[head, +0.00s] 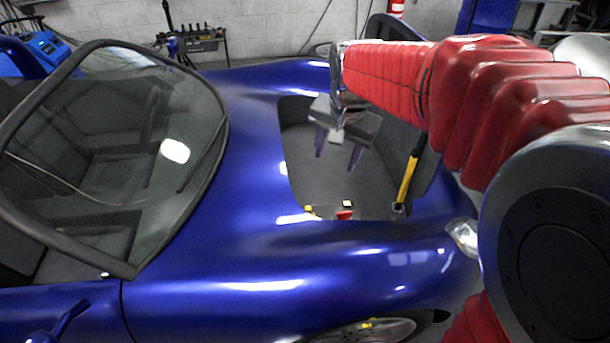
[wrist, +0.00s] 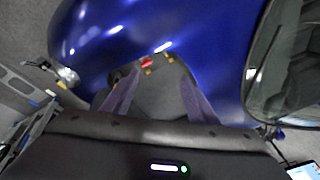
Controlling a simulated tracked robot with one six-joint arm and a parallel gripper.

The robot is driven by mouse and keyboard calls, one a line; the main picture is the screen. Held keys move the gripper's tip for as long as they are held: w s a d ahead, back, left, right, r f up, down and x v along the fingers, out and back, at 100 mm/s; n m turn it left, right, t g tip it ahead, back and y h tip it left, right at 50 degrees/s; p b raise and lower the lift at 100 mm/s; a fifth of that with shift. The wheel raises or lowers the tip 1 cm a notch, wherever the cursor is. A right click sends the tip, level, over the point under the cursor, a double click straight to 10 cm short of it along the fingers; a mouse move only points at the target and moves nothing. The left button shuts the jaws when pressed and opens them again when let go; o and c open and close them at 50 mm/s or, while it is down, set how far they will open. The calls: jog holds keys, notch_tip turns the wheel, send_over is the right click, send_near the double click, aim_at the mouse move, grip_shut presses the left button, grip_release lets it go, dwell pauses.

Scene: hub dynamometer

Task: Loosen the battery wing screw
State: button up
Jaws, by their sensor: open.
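The battery wing screw is too small to make out for certain. A small red part (head: 344,214) shows at the near edge of the open compartment (head: 305,172) in the blue car, with a small pale yellow piece (head: 348,204) beside it. The red part also shows in the wrist view (wrist: 146,63), ahead of my fingers, with small yellow pieces around it. My gripper (head: 338,156) is open and empty, over the compartment and beyond the red part in the head view. Its two purple-grey fingers are spread apart in the wrist view (wrist: 158,80).
A yellow and black strut (head: 408,180) stands at the right side of the compartment. The blue car body (head: 240,200) surrounds the opening, and the windshield (head: 120,140) rises at the left. A tool stand (head: 195,40) is at the back wall.

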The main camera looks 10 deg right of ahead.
jog(key=w+f+m+g, duration=0.1)
jog(key=w+f+m, duration=0.2)
jog(key=w+f, duration=0.55)
jog(key=m+g, duration=0.2)
jog(key=m, duration=0.6)
send_over(314, 216)
notch_tip(314, 216, down, 27)
jog(key=shift+s+r, duration=0.1)
jog(key=shift+r, duration=0.05)
notch_tip(314, 216, down, 14)
jog(key=shift+r, duration=0.1)
jog(key=c, duration=1.1)
